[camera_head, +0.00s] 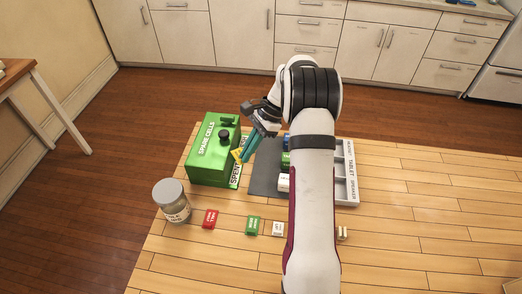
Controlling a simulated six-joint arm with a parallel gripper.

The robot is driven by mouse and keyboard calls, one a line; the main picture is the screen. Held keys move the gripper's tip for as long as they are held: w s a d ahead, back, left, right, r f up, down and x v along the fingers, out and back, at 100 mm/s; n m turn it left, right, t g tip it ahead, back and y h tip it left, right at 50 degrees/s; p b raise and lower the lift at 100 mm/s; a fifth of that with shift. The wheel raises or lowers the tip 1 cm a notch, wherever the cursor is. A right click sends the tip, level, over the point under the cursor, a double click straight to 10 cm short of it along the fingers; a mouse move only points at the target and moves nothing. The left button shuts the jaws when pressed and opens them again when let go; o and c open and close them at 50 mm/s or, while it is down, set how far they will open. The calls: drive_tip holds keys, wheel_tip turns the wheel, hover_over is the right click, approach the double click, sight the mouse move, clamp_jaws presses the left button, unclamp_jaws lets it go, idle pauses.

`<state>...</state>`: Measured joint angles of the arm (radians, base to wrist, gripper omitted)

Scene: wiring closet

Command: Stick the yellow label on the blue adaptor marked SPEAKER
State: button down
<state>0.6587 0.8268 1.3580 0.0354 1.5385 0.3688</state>
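My gripper (242,154), with teal fingers, is beside the right side of the green box, above the dark mat's left edge. A small yellow piece, which looks like the yellow label (237,153), is at its fingertips and appears held between them. A blue adaptor (286,142) shows partly on the dark grey mat (264,172), mostly hidden by my arm. A green piece (286,159) and a white piece (284,183) lie in front of it, also partly covered. I cannot read any marking on the blue adaptor.
The green box (205,165) marked SPARE CELLS stands left of the mat. A lidded jar (171,204), a red block (210,219), a green block (252,225) and a white block (278,229) stand in front. A grey compartment tray (345,190) is at right, with lettering including TABLET and SPEAKER.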

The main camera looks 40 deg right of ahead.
drive_tip(key=s+a+r+n+g+h, duration=0.2)
drive_tip(key=a+r+n+g+h, duration=0.15)
drive_tip(key=r+n, duration=0.55)
drive_tip(key=s+a+r+n+g+h, duration=0.3)
drive_tip(key=r+n+g+h, duration=0.1)
drive_tip(key=n, duration=0.9)
drive_tip(key=w+d+f+n+t+h, duration=0.1)
drive_tip(key=w+d+f+n+t, duration=0.2)
drive_tip(key=d+n, duration=0.5)
drive_tip(key=w+d+f+n+t+h, duration=0.1)
drive_tip(key=w+d+f+n+t, duration=0.1)
drive_tip(key=d+n, duration=0.6)
drive_tip(key=w+d+f+n+t+h, duration=0.1)
drive_tip(key=w+d+f+n+t, duration=0.2)
drive_tip(key=d+n+t, duration=0.3)
drive_tip(key=shift+w+d+f+n, duration=0.3)
drive_tip(key=shift+w+d+n, duration=0.2)
drive_tip(key=shift+d+n, duration=0.65)
drive_tip(key=shift+a, duration=0.15)
drive_tip(key=shift+s+f, duration=0.1)
wheel_tip(320, 180, down, 9)
